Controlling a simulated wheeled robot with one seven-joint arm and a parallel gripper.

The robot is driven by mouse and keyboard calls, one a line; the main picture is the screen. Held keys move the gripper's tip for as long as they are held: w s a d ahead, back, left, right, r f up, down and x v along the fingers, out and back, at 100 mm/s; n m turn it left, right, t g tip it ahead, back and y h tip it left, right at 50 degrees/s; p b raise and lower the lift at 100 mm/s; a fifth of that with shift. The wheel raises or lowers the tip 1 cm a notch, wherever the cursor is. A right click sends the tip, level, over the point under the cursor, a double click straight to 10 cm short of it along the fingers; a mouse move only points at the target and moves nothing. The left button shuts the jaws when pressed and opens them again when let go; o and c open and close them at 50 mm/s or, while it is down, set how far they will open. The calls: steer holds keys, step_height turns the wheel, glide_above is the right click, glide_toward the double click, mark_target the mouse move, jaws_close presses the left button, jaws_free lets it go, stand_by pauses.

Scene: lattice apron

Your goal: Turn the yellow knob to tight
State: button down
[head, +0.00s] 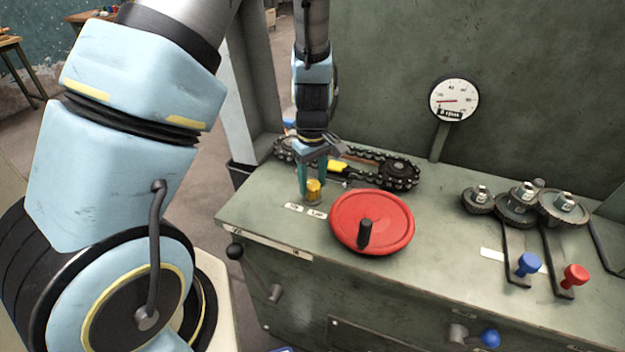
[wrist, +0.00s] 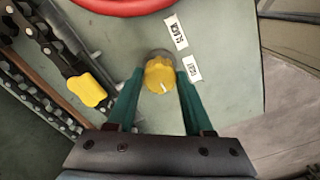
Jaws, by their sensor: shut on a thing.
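The yellow knob (head: 313,190) stands near the front left of the green machine top. In the wrist view the yellow knob (wrist: 159,72) has a lobed edge and a short white mark pointing down and slightly right. My gripper (head: 312,183) reaches down from above, with its teal fingers on either side of the knob and shut on it. Two small white labels lie beside the knob, one (wrist: 175,33) at its upper right and one (wrist: 193,68) at its right in the wrist view. Their lettering is small; the upper one seems to read "slack".
A red handwheel (head: 345,212) with a black handle is close to the right of the knob. A chain loop (head: 400,174) with a yellow block (head: 337,165) lies behind. Gears (head: 522,205), blue and red levers (head: 528,264) and a dial gauge (head: 454,100) are farther right.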

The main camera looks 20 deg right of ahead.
mark_target(312, 184)
steer(key=shift+c, duration=1.4)
jaws_free()
step_height(312, 184, up, 11)
steer(key=b, duration=0.1)
steer(key=shift+f, duration=0.1)
steer(key=s+a+r+m, duration=0.1)
steer(key=a+r+m, duration=0.1)
steer(key=a, duration=1)
steer(key=s+a+r+m+t, duration=0.1)
steer(key=a+m, duration=0.1)
steer(key=a, duration=1.1)
steer(key=shift+s+r+m+t, duration=0.3)
steer(key=shift+s+r, duration=0.05)
steer(key=shift+s, duration=0.05)
